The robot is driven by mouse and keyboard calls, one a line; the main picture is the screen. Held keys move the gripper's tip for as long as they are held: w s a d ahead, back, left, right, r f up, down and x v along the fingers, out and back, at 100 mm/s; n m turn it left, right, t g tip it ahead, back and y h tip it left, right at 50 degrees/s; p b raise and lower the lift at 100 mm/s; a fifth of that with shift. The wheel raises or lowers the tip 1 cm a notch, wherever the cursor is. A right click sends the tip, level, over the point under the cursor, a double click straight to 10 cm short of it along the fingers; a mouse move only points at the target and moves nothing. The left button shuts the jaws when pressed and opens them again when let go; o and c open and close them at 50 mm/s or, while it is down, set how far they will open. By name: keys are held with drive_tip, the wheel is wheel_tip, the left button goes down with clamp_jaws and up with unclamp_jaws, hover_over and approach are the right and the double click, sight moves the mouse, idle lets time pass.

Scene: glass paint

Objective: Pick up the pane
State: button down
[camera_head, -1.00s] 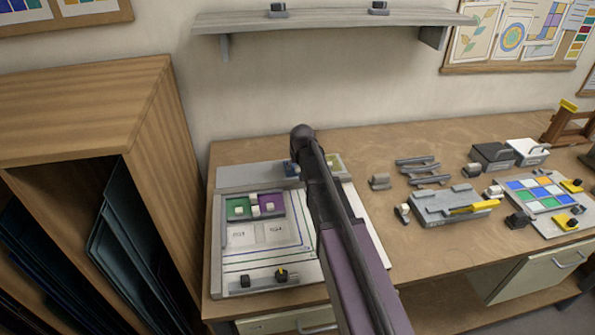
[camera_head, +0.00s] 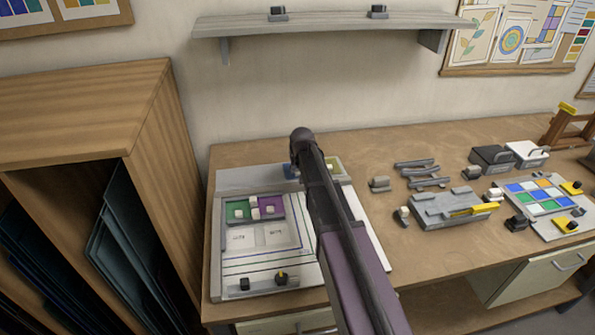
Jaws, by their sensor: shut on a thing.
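Small coloured panes lie on the work board (camera_head: 232,262) at the left of the bench. A green pane (camera_head: 237,207) and a purple pane (camera_head: 274,203) lie side by side in a grey frame, with small pale blocks on and around them. A blue patch (camera_head: 290,171) and an olive-yellow patch (camera_head: 334,163) show at the board's back, partly covered by my arm. I cannot tell which pane is the one meant. My arm reaches over the board's right part, and its dark links hide my gripper and anything in it.
A wooden rack (camera_head: 90,110) with dark sheets stands close on the left. A shelf (camera_head: 330,20) hangs above the bench. To the right are a grey fixture with a yellow bar (camera_head: 472,210), a board of coloured squares (camera_head: 540,197) and small boxes (camera_head: 492,158). Bare bench (camera_head: 350,148) shows behind.

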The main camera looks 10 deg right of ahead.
sight(297, 169)
drive_tip(key=shift+r, duration=0.2)
wheel_tip(297, 169, up, 10)
drive_tip(key=p, duration=1)
drive_tip(key=shift+f, duration=0.2)
idle(0.3)
idle(0.4)
